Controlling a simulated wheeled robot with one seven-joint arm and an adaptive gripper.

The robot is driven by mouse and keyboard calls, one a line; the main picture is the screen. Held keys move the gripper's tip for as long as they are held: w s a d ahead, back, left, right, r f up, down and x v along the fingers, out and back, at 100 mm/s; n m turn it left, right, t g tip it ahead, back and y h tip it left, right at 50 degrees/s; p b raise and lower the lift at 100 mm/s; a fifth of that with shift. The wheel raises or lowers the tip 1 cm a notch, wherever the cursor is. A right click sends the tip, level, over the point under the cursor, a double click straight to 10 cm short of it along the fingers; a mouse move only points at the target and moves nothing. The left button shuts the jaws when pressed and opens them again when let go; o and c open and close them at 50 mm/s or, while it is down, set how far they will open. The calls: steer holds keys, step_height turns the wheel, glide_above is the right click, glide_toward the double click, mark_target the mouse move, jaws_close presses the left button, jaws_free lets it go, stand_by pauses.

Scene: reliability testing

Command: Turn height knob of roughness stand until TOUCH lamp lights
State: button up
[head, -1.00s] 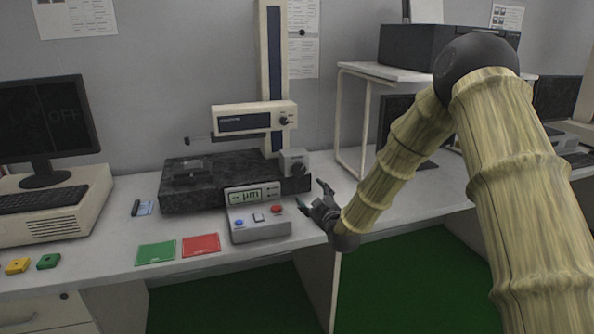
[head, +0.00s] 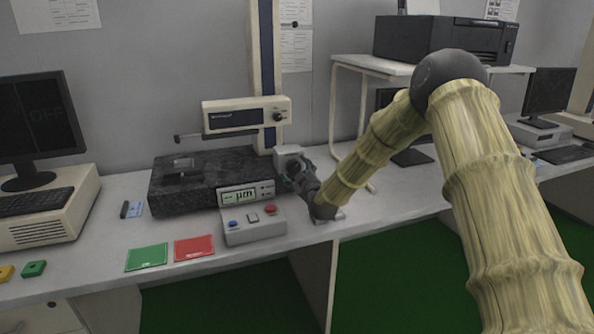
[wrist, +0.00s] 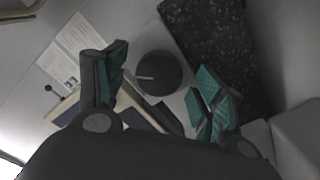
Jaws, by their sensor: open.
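The roughness stand has a tall column (head: 266,62) with a drive unit (head: 245,115) and a probe arm, above a dark stone base (head: 200,172). A grey knob housing (head: 288,153) sits at the column's foot; my gripper hides the knob's face in the head view. In the wrist view the round dark knob (wrist: 158,74) with a white index mark lies between the fingers. My gripper (head: 292,170) is open, also in the wrist view (wrist: 163,80), its teal-padded fingers on either side of the knob with visible gaps. The display (head: 240,197) shows µm; no lit TOUCH lamp can be made out.
A grey button box (head: 253,226) with blue, white and red buttons stands before the base. Green (head: 147,257) and red (head: 194,248) cards lie to its left. A white shelf (head: 372,66) with a printer (head: 440,38) stands to the right.

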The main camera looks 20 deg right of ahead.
steer(key=shift+w, duration=0.75)
steer(key=c, duration=1)
steer(key=shift+d, duration=0.2)
steer(key=shift+a, duration=0.15)
